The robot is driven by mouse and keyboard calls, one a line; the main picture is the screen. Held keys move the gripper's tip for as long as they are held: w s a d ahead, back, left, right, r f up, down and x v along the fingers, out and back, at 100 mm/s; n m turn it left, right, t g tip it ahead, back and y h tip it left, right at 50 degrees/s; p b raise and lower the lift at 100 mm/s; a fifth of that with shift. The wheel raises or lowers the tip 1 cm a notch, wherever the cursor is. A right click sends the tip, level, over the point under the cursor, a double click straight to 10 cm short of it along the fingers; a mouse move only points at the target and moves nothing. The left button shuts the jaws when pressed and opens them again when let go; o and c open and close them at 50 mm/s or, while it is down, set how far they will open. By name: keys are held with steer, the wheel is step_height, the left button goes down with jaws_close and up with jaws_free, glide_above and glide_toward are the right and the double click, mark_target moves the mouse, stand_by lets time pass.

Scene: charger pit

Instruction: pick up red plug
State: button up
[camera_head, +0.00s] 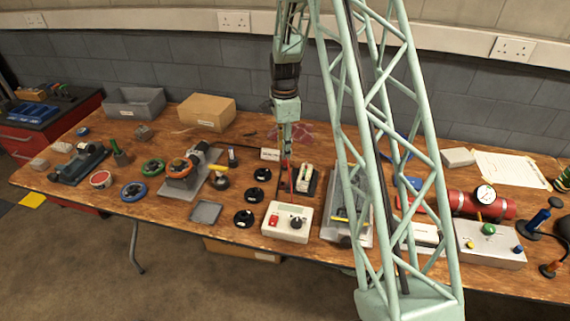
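A small red piece that looks like the red plug (286,164) shows right below my gripper, near the middle of the workbench. A thin red lead seems to run from it down toward a cream charger box (287,222) with a dark knob. My gripper (287,151) points straight down, with its narrow tip at or just above the red piece. The fingers are too small to show whether they are open or shut, or whether they touch the plug. Black round sockets (262,174) stand in a rough column to the left of the box.
A black-and-cream block (306,180) stands close right of the red piece. A grey plate with a clamp (188,172) is to the left. A grey bin (134,103) and cardboard box (207,111) stand at the back. A red cylinder with gauge (470,204) is at right.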

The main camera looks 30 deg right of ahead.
mark_target(285, 163)
steer(key=shift+f, duration=0.1)
steer(key=shift+s+d+f+b, duration=0.15)
steer(key=shift+f+b, duration=0.45)
steer(key=shift+f, duration=1.95)
steer(key=c, duration=0.8)
